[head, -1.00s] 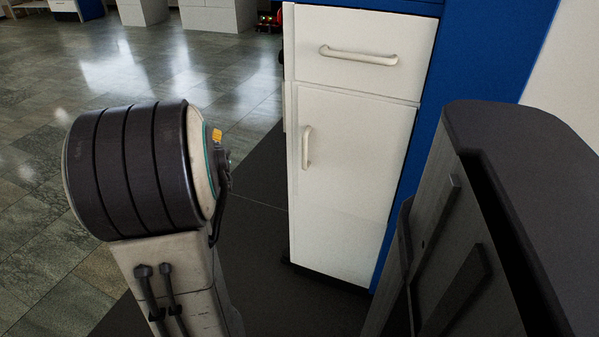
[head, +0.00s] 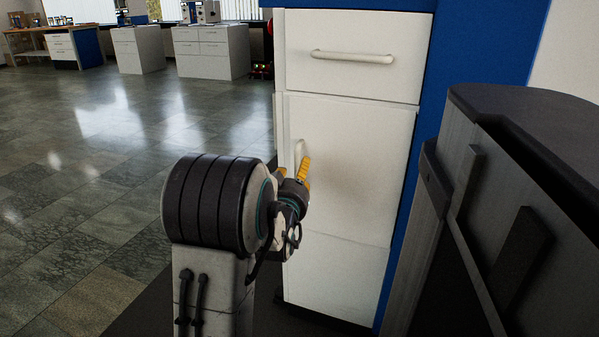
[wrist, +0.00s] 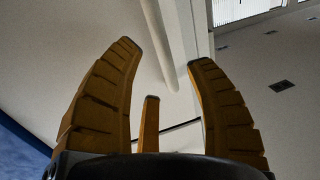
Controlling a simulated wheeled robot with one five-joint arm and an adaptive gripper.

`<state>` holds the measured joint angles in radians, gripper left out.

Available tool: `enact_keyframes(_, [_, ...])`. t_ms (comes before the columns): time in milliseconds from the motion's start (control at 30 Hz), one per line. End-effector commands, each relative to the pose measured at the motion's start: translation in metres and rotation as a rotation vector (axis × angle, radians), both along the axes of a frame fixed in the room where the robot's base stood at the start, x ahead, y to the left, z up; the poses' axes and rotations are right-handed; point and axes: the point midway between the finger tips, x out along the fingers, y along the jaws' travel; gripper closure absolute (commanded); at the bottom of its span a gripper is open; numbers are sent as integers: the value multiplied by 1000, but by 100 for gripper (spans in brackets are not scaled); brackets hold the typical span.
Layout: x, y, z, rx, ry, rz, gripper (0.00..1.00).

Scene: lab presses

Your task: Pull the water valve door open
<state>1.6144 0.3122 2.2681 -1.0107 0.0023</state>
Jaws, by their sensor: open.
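A white door (head: 350,165) with a short vertical handle (head: 299,149) near its left edge is below a drawer in a white and blue cabinet. I see no label marking it as the water valve door. It looks closed. My gripper (head: 293,170) is at the lower part of this handle and partly hides it. In the wrist view, my gripper (wrist: 163,54) is open with its yellow fingers spread. The pale handle (wrist: 160,35) appears between the fingertips; I cannot tell whether they touch it.
The drawer above has a horizontal handle (head: 352,57). A dark grey part stands close at the right. Open tiled floor (head: 90,180) lies to the left, with white cabinets (head: 210,50) and a workbench far behind.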

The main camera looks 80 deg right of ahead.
Motion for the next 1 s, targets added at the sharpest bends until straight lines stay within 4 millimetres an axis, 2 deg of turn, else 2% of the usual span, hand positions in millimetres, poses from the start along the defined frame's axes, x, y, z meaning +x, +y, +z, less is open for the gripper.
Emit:
enact_keyframes(33, [0,-6,-5,-2,0,1,50])
enact_keyframes(400, [-1,-37,-1,1,0,1,50])
enact_keyframes(900, [-1,-45,0,1,0,1,50])
enact_keyframes(933, [-1,-45,0,1,0,1,47])
enact_keyframes(1000, [-1,-45,0,1,0,1,53])
